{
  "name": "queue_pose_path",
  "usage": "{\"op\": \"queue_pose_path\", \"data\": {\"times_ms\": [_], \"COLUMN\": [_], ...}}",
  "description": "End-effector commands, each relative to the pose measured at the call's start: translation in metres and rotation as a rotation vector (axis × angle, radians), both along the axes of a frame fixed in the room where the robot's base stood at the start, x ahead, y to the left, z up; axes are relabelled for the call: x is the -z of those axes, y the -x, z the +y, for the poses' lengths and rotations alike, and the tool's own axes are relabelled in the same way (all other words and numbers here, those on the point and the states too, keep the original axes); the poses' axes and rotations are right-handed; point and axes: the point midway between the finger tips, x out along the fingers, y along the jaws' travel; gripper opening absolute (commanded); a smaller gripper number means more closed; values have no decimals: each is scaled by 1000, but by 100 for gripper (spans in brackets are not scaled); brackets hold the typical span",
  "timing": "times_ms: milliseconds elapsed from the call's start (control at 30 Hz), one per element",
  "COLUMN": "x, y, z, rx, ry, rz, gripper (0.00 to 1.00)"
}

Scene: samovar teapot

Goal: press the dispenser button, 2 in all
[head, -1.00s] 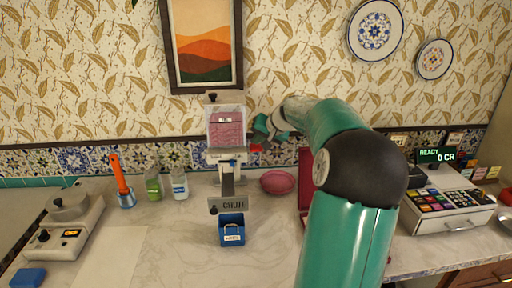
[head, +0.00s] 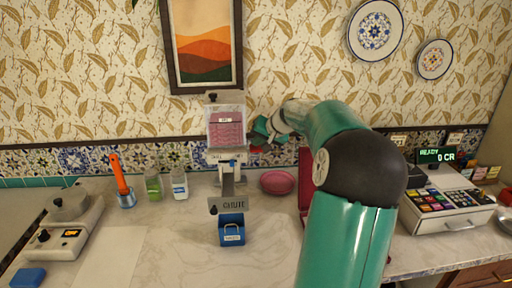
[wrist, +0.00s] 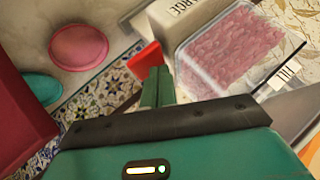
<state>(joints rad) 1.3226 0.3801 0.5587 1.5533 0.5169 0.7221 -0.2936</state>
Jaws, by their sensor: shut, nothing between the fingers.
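The dispenser has a clear hopper of pink contents (head: 226,130) and a plate marked CHUTE (head: 229,204) below. In the wrist view the hopper (wrist: 225,50) is at the upper right, beside a pale block lettered "LARGE" (wrist: 180,18). A red part (wrist: 144,58), which looks like the button, sticks out beside that block. My gripper (head: 262,130) is at the hopper's right side in the head view. In the wrist view its green fingers (wrist: 157,86) are shut and empty, right by the red part. I cannot tell whether they touch it.
A blue bin (head: 232,236) stands under the chute. A pink bowl (head: 278,182) is right of the dispenser, and a dark red box (wrist: 18,105) is at the left of the wrist view. A register (head: 446,206) stands right. Small jars (head: 179,187) stand left.

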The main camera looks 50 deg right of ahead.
Motion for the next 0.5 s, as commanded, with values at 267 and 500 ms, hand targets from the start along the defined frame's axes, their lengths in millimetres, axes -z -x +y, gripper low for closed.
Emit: {"op": "queue_pose_path", "data": {"times_ms": [267,500], "x": [4,6], "y": [0,0], "z": [0,0], "rx": [0,0], "ry": [-1,-2], "rz": [1,1], "gripper": [0,0]}}
